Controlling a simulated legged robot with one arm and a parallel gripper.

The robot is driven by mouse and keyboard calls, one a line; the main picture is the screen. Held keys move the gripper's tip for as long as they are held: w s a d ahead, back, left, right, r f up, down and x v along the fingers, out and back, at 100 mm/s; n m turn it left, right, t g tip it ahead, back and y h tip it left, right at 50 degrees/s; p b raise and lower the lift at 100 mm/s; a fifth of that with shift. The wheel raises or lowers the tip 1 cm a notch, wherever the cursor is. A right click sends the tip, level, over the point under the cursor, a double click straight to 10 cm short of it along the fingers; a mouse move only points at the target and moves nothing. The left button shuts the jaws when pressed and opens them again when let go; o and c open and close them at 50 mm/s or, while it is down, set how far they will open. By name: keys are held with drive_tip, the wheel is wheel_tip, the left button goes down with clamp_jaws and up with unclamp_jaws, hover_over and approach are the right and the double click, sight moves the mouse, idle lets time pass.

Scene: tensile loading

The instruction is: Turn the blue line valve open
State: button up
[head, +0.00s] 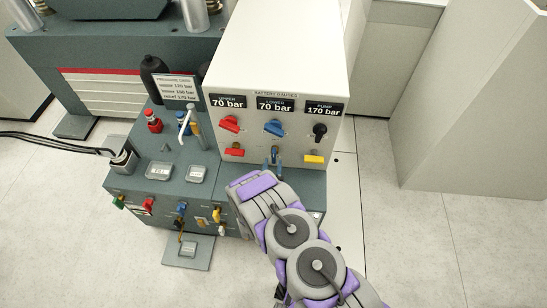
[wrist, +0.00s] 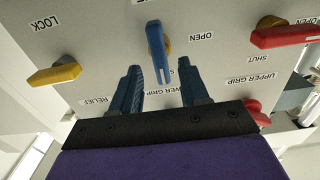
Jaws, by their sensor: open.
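The blue line valve lever (wrist: 160,42) hangs on the panel face, at top centre in the wrist view, which shows the panel upside down. Its handle lies along the picture's vertical, with an OPEN label to its right and a LOWER GRIP label below. In the head view the lever (head: 275,151) is small and partly merged with my fingers. My gripper (wrist: 161,84) is open and empty. Its blue fingers stand either side of the lever's line, with the handle's end close to the gap. I cannot tell whether they touch it.
A red lever (wrist: 287,35) and a yellow LOCK lever (wrist: 54,75) flank the blue one, both lying sideways. Above, in the head view, are a red knob (head: 230,124), a blue knob (head: 274,128) and a black knob (head: 320,131). A grey bench (head: 150,182) with several valves stands left.

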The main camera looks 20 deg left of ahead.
sight(273, 158)
drive_tip(key=shift+b+x, duration=0.5)
drive_tip(key=shift+x, duration=2.05)
drive_tip(key=shift+a, duration=0.1)
drive_tip(key=shift+c, duration=0.3)
clamp_jaws()
